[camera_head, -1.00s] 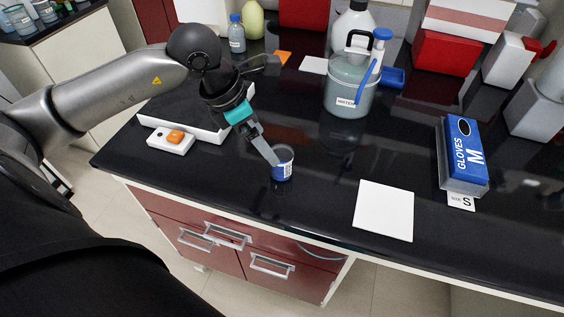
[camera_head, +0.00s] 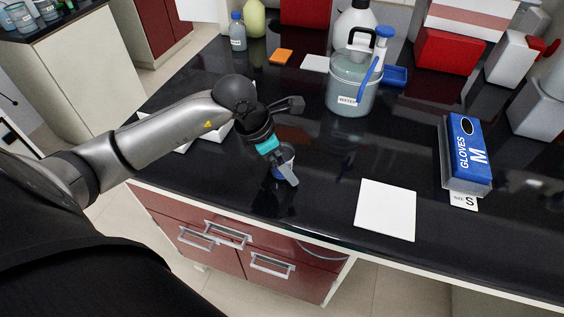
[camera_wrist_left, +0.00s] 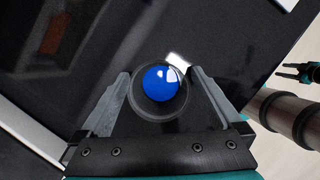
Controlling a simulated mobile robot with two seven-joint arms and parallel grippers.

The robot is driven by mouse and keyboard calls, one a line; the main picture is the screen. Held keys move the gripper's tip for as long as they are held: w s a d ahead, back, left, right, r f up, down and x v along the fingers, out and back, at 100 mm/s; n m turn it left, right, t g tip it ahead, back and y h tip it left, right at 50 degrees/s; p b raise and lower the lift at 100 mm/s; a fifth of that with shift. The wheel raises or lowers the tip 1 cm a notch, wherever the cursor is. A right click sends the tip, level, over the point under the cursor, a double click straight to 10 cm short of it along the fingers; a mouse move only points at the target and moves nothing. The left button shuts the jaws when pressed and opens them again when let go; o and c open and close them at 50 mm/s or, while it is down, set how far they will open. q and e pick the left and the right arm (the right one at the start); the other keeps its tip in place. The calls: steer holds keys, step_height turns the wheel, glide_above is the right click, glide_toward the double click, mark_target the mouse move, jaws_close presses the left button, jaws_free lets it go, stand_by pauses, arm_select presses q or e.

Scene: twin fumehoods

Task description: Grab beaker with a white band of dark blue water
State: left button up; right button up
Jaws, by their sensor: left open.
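The beaker (camera_head: 286,153) with dark blue liquid stands upright on the black bench, mostly hidden behind my left gripper (camera_head: 289,178) in the head view. In the left wrist view I look down into the beaker (camera_wrist_left: 160,90), a round rim around bright blue liquid. My left gripper (camera_wrist_left: 160,75) is open, with one finger on each side of the beaker. I cannot tell whether the fingers touch the glass. A teal and dark gripper, seemingly my right one (camera_wrist_left: 280,73), shows small at the right edge of the wrist view.
A white square pad (camera_head: 386,210) lies right of the beaker. A lidded water container (camera_head: 352,92) stands behind, and a blue glove box (camera_head: 466,155) is farther right. A white-topped device is partly behind my left arm. The bench's front edge is close.

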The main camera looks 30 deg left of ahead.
arm_select(q)
steer(key=c, duration=1.5)
